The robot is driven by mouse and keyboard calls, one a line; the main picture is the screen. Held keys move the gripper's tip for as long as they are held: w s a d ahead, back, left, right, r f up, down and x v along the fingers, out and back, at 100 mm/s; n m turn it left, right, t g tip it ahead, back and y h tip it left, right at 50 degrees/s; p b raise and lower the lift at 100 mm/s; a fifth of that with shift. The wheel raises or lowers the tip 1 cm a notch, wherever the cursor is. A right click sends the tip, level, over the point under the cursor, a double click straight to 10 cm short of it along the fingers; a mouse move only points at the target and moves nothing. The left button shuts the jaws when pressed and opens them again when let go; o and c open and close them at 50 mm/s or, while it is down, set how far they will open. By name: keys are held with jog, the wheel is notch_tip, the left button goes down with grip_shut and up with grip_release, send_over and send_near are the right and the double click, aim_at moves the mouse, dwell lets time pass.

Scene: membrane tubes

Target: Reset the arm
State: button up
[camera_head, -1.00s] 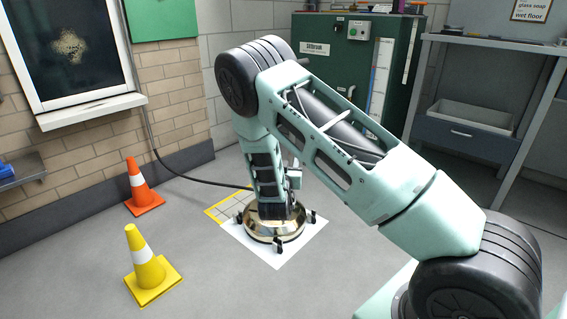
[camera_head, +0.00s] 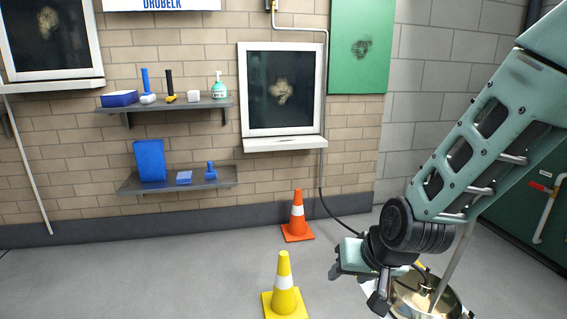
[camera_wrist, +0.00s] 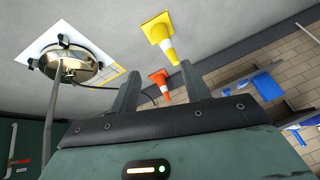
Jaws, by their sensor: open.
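My arm reaches in from the right in the head view, bent at a black joint. My gripper (camera_head: 362,283) is at its lower end, to the left of and above a brass-coloured round vessel (camera_head: 440,302) on the floor. In the wrist view my gripper (camera_wrist: 160,88) shows two grey fingers spread apart with nothing between them. The vessel (camera_wrist: 72,68) lies beyond them at upper left, with a thin grey rod or pipe rising from it. My gripper is apart from the vessel. Part of the vessel is cut off by the frame in the head view.
A yellow cone (camera_head: 284,290) and an orange cone (camera_head: 298,218) stand on the floor left of my gripper. Wall shelves (camera_head: 180,181) hold blue items and cleaning tools. A green cabinet (camera_head: 520,215) stands at right. The floor at left is clear.

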jog(key=s+d+r+n+g+h+p, duration=0.1)
jog(key=s+r+n+g, duration=0.25)
jog(key=s, duration=0.85)
jog(key=s+r+n+g+h, duration=0.15)
jog(key=s+r+n, duration=0.25)
jog(key=s, duration=0.7)
notch_tip(320, 180, up, 37)
jog(key=p, duration=3.8)
jog(key=shift+w+r+g, duration=0.15)
jog(key=shift+g, duration=0.15)
